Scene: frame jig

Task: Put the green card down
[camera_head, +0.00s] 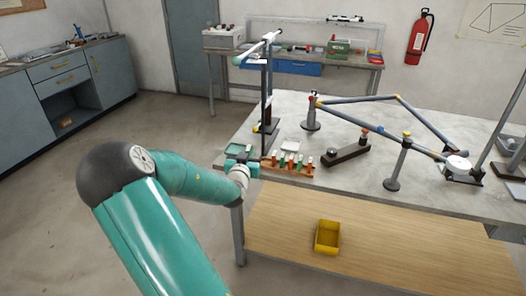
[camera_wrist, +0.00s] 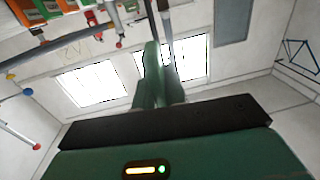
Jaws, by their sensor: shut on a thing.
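My gripper (camera_head: 252,167) is at the near left edge of the grey table, just left of the wooden rack (camera_head: 287,170) that holds several red, green and white upright pieces. In the wrist view my gripper's green fingers (camera_wrist: 158,80) are close together. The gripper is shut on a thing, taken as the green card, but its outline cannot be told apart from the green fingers.
A dark upright stand (camera_head: 267,95) rises behind the rack. A dark block (camera_head: 346,151) and a linkage of grey bars (camera_head: 367,99) stand to the right. Floor left of the table is clear.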

